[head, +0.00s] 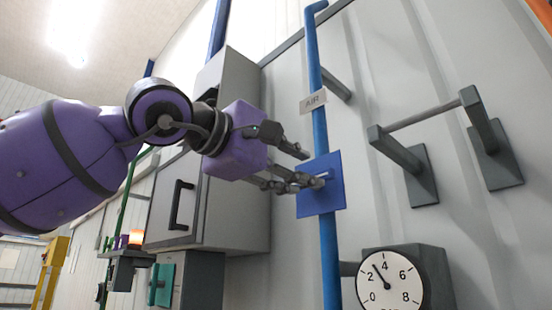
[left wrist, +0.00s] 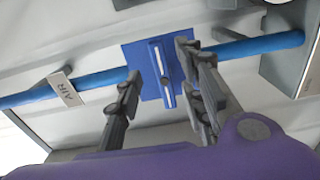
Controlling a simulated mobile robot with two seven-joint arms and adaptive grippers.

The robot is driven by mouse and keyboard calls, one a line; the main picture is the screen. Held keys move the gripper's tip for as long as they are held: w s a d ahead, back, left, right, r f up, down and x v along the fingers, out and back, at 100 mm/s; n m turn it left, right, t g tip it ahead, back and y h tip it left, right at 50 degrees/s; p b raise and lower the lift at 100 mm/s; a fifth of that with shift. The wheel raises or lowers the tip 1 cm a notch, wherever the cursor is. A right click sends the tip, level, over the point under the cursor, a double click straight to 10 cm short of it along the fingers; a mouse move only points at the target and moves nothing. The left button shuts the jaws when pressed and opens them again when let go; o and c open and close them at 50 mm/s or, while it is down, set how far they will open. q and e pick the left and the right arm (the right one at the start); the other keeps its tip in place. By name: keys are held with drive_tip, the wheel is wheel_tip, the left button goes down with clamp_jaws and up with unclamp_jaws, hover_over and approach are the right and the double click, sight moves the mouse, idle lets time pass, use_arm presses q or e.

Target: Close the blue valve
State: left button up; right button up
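The blue valve (head: 321,186) is a square blue plate on a vertical blue pipe (head: 319,130) marked AIR. In the left wrist view the blue valve (left wrist: 149,60) carries a narrow handle with a pale stripe (left wrist: 163,75), which lies across the pipe. My left gripper (head: 312,168) is in front of the plate, coming from the left. In the left wrist view its fingers (left wrist: 158,82) are spread on either side of the handle, with gaps between. The gripper is open and holds nothing. In the head view its fingers partly cover the handle. My right gripper is not in view.
A round gauge (head: 390,283) is below right of the valve. A grey bar handle (head: 425,115) juts from the wall at right. A grey cabinet (head: 235,210) stands behind my left arm. An AIR tag (head: 313,101) hangs on the pipe above the plate.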

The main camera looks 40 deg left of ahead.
use_arm(q)
drive_tip(key=shift+s+a, duration=0.2)
drive_tip(key=shift+s, duration=2.4)
drive_tip(key=shift+w, duration=0.1)
